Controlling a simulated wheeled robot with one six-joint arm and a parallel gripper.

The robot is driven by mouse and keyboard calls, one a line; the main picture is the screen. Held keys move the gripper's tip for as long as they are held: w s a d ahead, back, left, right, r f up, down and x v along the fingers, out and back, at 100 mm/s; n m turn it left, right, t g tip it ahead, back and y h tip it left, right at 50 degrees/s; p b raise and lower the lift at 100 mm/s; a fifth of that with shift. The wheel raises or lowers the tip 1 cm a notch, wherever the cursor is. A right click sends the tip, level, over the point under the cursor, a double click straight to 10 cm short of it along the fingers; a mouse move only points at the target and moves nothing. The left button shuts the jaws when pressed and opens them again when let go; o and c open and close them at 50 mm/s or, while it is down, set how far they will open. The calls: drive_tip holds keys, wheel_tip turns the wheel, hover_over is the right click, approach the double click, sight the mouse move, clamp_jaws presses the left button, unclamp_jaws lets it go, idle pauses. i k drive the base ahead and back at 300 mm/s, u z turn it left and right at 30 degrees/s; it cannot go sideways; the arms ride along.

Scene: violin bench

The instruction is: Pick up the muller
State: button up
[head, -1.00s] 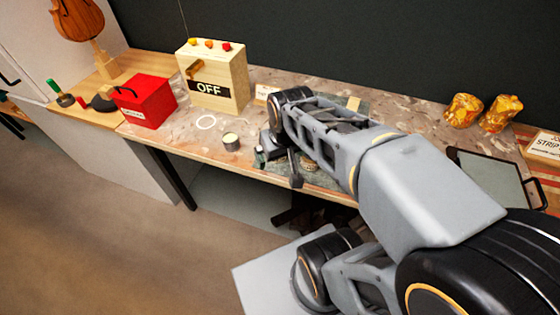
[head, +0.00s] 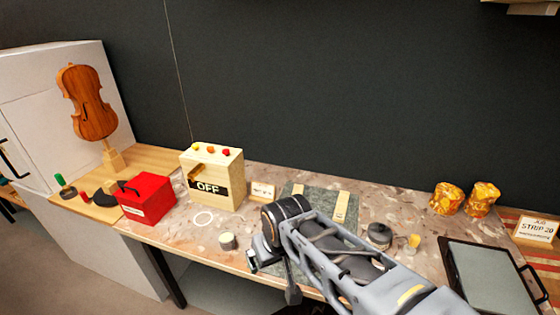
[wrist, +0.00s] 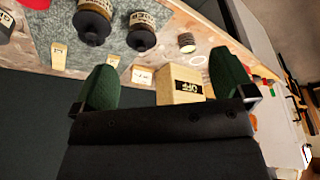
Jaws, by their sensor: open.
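I cannot tell for sure which piece is the muller. In the wrist view two dark, knobbed pieces with pale labels stand on the grey-green slab (wrist: 118,48): one piece on the left (wrist: 92,24) and one on the right (wrist: 143,36). Their label words are not clear to me. My gripper (wrist: 163,62) is open and empty, its green fingers apart, with the knobbed pieces beyond them and touching neither. In the head view my arm covers part of the slab (head: 318,200) and hides these pieces.
The OFF box (head: 212,178) and red box (head: 146,198) stand to the left. A small tin (head: 228,241) and white ring (head: 203,218) lie nearer. A dark round pot (head: 379,236), a framed tray (head: 490,280) and amber lumps (head: 465,198) are to the right.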

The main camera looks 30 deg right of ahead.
sight(410, 250)
drive_tip(key=z, duration=2.1)
